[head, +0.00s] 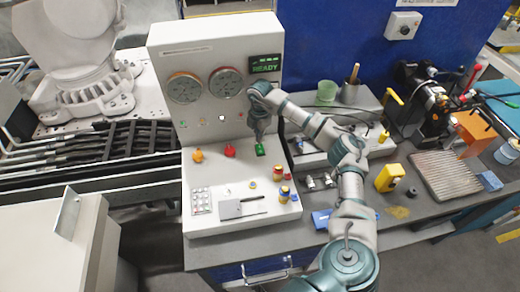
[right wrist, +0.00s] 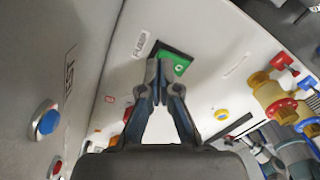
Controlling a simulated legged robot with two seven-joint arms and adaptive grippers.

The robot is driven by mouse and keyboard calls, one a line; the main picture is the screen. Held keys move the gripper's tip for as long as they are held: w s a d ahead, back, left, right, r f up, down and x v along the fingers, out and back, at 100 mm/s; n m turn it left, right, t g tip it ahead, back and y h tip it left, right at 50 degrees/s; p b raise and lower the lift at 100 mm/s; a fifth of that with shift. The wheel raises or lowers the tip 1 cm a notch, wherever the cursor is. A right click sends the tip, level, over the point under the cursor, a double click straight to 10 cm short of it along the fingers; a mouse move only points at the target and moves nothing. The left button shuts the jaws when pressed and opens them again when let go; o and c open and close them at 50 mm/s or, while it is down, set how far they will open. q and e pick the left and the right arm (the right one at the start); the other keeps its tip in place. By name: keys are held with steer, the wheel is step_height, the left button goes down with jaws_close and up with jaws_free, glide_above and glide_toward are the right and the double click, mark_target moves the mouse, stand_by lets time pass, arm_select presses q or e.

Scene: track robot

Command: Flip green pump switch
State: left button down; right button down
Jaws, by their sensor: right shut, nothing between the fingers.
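The green pump switch (head: 261,150) is a small green rocker in a dark frame on the sloping part of the white control console. It also shows in the right wrist view (right wrist: 181,66), with a small label beside it. My right gripper (head: 259,136) is just above the switch in the head view. In the right wrist view its fingertips (right wrist: 159,72) are together with nothing between them, overlapping the left edge of the switch. I cannot tell whether they touch it. My left gripper is not in view.
The console (head: 171,48) carries two round gauges and a READY display (head: 265,64). Red (head: 230,151) and orange (head: 197,155) knobs sit left of the switch. Red-and-yellow valves (head: 284,194) stand below right. A yellow block (head: 389,178) is on the bench at right.

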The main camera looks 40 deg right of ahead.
steer(key=shift+d, duration=0.25)
steer(key=shift+a, duration=0.7)
steer(key=shift+d+f, duration=0.55)
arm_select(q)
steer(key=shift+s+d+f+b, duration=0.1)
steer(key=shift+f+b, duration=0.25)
arm_select(e)
steer(key=shift+a+f, duration=0.2)
steer(key=shift+a, duration=0.25)
steer(key=shift+d+f, duration=0.15)
